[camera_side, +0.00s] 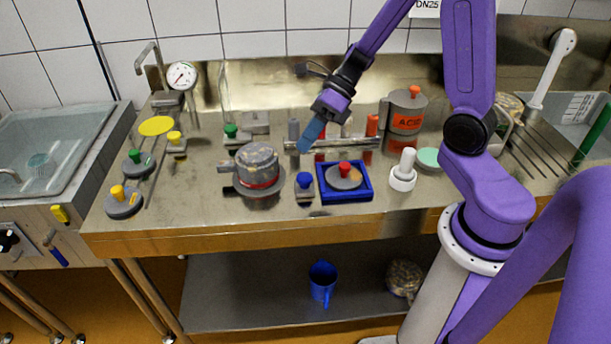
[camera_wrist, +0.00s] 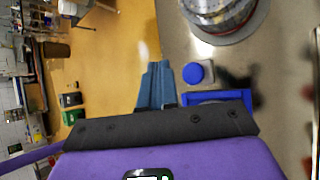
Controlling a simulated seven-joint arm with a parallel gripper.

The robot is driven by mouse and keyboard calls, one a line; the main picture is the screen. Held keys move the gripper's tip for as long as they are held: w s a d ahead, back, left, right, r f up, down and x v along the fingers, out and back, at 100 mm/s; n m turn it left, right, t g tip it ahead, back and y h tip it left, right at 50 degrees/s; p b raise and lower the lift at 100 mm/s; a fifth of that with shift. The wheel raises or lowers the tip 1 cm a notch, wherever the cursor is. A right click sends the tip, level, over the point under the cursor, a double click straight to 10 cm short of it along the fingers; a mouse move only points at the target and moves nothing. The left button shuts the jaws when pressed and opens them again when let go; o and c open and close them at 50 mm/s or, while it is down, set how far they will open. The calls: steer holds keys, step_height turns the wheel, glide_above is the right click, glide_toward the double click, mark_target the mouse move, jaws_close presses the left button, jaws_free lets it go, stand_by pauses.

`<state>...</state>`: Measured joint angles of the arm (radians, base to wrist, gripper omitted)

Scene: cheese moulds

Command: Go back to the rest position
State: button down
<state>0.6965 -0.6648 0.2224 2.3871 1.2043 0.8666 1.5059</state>
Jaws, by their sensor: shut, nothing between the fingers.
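My gripper (camera_side: 312,132) is purple and black with blue fingers. In the side view it hangs above the steel table (camera_side: 220,222), higher than the blue tray and a little to its left. The fingers are shut with nothing between them, and they touch nothing that I can see. In the wrist view the shut blue fingers (camera_wrist: 157,84) point away over the table's front edge and the orange floor.
Below are a grey mould with a red band (camera_side: 257,168), a blue-knobbed weight (camera_side: 304,188), and a blue tray (camera_side: 345,195) holding a red-knobbed lid (camera_side: 344,177). An ACID can (camera_side: 406,112) and white bottle (camera_side: 404,172) stand right. The front strip is clear.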

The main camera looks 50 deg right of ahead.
steer(key=s+r+m+h, duration=0.1)
steer(key=s+m+h, duration=0.3)
steer(key=s+m, duration=0.6)
steer(key=s+r+m+g+h, duration=0.1)
steer(key=s+m+h, duration=0.3)
steer(key=s+m, duration=0.7)
steer(key=r+m, duration=0.1)
steer(key=m, duration=0.8)
steer(key=shift+a+m+h, duration=0.3)
steer(key=shift+a, duration=0.05)
